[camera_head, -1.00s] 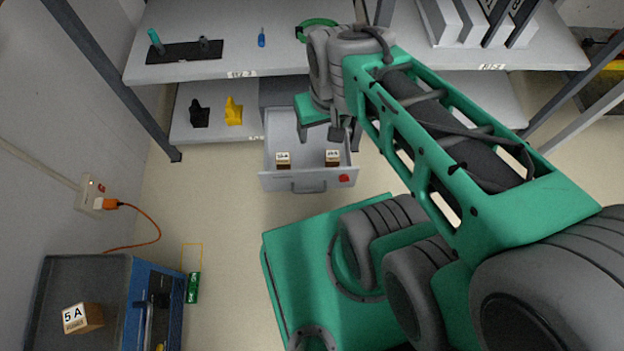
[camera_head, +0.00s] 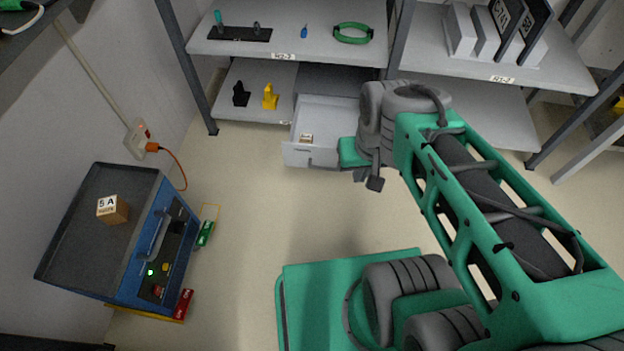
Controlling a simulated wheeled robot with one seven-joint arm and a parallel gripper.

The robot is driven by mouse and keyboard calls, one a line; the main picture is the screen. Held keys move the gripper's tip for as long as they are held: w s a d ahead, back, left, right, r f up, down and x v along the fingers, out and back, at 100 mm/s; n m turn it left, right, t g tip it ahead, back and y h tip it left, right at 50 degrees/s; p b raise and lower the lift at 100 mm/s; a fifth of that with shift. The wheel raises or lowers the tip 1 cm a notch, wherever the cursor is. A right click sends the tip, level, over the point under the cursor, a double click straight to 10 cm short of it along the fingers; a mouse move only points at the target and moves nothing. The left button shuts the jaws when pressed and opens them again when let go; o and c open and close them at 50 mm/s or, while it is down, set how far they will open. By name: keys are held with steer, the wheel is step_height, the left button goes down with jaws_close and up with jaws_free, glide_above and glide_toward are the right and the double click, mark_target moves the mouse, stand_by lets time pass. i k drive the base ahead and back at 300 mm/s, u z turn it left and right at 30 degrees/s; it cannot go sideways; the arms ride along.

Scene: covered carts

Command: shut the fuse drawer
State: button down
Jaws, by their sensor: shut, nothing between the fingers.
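My gripper (camera_head: 374,184) is shut and empty, pointing down at the drawer's front right corner. My wrist hides the right part of the drawer and its front. I cannot tell whether the gripper touches the drawer.
An orange cable (camera_head: 176,165) runs from the wall socket. Rack posts (camera_head: 187,70) flank the drawer area. The floor (camera_head: 250,205) before the drawer is clear.

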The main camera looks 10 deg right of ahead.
mark_target(329, 119)
steer(key=u, duration=0.5)
steer(key=k, duration=0.1)
steer(key=z, duration=1.15)
steer(key=i, duration=0.8)
steer(key=u, duration=3.45)
